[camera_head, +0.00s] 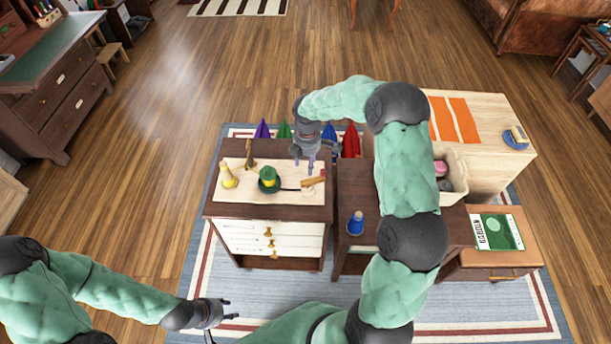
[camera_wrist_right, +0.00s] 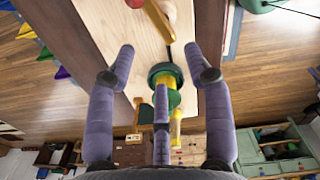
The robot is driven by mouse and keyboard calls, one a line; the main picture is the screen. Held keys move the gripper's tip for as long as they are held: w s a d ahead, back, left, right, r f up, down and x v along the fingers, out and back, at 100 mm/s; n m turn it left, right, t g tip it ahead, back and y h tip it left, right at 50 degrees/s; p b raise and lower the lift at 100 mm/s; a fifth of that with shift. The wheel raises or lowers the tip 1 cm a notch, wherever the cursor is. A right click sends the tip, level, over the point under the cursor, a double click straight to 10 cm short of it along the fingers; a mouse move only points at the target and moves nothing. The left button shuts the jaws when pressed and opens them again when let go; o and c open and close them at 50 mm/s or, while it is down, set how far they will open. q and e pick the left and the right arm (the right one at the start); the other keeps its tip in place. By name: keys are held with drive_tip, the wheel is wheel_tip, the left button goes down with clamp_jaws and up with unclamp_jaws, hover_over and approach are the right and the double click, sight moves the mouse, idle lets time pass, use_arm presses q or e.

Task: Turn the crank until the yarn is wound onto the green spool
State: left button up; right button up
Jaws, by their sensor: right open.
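The green spool (camera_head: 268,185) stands on a pale wooden board (camera_head: 285,196) on the dark-topped cabinet, with yellow showing on it. A wooden crank handle (camera_head: 313,181) lies at the board's right, joined to the spool's side by a thin dark line. A yellow cone (camera_head: 228,178) stands at the board's left. My right gripper (camera_head: 307,165) is open and empty above the board's back right, near the handle. In the right wrist view, the spool (camera_wrist_right: 168,74) shows beyond its spread fingers and the handle (camera_wrist_right: 158,20) at the top. My left gripper (camera_head: 228,309) is open, low at front left.
A brown post (camera_head: 249,155) rises at the board's back. A blue bottle-like object (camera_head: 356,222) stands on the dark table to the right. Purple, green, blue and red cones (camera_head: 350,142) stand behind the cabinet. A cream bin (camera_head: 455,170) is partly hidden by my right arm.

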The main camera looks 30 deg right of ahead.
sight(313, 178)
wheel_tip(313, 178, down, 9)
drive_tip(key=shift+f+b, duration=0.1)
drive_tip(key=shift+b, duration=0.9)
clamp_jaws()
